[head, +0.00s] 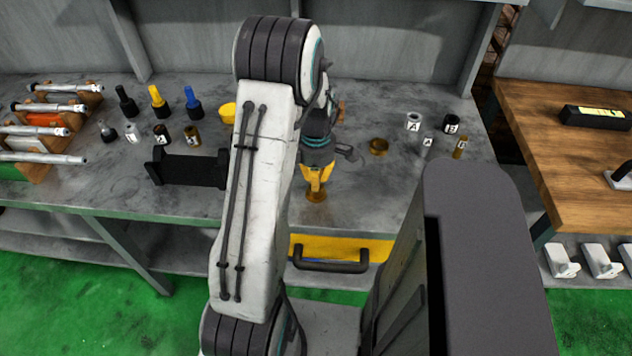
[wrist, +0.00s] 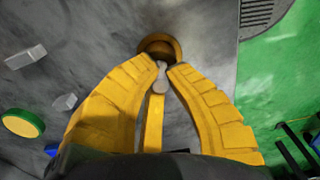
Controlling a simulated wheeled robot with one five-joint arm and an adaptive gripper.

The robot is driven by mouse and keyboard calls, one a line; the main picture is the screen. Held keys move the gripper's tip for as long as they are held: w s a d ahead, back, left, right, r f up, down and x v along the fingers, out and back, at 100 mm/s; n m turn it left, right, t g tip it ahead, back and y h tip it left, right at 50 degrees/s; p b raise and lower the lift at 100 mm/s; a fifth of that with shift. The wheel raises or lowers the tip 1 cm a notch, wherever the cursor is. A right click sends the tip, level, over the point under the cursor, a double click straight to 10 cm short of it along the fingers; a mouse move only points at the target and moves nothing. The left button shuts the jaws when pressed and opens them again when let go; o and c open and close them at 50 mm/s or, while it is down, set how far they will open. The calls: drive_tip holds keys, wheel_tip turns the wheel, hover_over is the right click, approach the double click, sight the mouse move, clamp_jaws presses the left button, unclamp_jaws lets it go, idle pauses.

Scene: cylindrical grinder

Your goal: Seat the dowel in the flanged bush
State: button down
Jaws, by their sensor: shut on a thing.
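My gripper (head: 316,178) has yellow fingers and reaches down over the bench near its front edge. In the wrist view the fingertips (wrist: 160,68) are closed on a slim grey dowel (wrist: 160,84). The dowel's far end points at the brown-gold flanged bush (wrist: 158,44), which shows just beyond the fingertips. In the head view the bush (head: 316,196) stands on the bench right under the gripper. Whether the dowel's end is inside the bore or just above it cannot be told, as the fingertips hide part of it.
A second brass ring (head: 378,147) lies to the right, with several lettered cylinders (head: 414,121) beyond it. A black block (head: 188,167), coloured bottles (head: 158,100) and racked shafts (head: 45,131) are on the left. The bench's front edge and a yellow drawer (head: 345,247) are close below the bush.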

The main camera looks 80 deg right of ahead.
drive_tip(key=shift+f, duration=0.1)
drive_tip(key=shift+f, duration=0.15)
drive_tip(key=c, duration=1.4)
unclamp_jaws()
